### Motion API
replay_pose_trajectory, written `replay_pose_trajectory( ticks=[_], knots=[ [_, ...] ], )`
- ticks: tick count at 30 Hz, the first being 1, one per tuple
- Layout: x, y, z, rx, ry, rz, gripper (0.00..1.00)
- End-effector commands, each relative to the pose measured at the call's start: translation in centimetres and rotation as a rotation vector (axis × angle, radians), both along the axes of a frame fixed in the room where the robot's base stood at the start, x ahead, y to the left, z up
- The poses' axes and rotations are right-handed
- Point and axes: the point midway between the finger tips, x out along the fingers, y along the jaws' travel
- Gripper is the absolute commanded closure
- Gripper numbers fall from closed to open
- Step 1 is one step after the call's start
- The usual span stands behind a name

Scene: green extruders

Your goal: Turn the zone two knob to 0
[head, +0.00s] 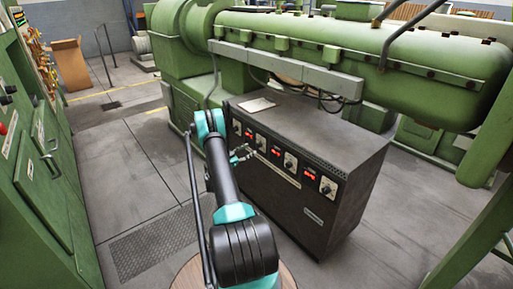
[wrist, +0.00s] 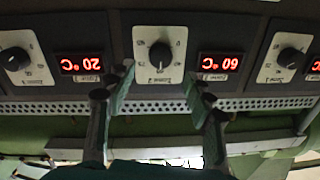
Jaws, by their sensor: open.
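The middle dial in the wrist view, a black knob (wrist: 160,56) on a pale scale plate, appears upside down; its small label looks like zone 2. In the head view the matching knob (head: 261,142) seems to be the second from the left on the dark control cabinet (head: 350,205). My gripper (wrist: 156,86) is open and empty, its fingers spread to either side of the middle plate's lower part in the wrist view. The knob lies beyond the fingertips, with no visible contact. My gripper (head: 241,154) also shows in front of the cabinet.
Other knobs sit left (wrist: 16,60) and right (wrist: 290,59) in the wrist view, with red displays (wrist: 82,64) between. Papers (head: 257,105) lie on the cabinet. Green machinery (head: 400,65) stands behind it, and green panels (head: 35,185) line the left. Floor between is clear.

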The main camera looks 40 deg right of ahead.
Motion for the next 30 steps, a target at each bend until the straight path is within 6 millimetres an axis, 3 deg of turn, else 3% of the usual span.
replay_pose_trajectory(
  ticks=[3, 10, 23, 30],
  knots=[
    [0.2, -2.4, 0.0, 0.000, 0.000, -0.002, 0.47],
    [0.8, -5.5, 0.0, 0.000, 0.000, 0.001, 0.47],
    [0.9, -6.6, 0.0, 0.000, 0.000, 0.001, 0.47],
    [0.9, -6.6, 0.0, 0.000, 0.000, 0.001, 0.73]
  ],
)
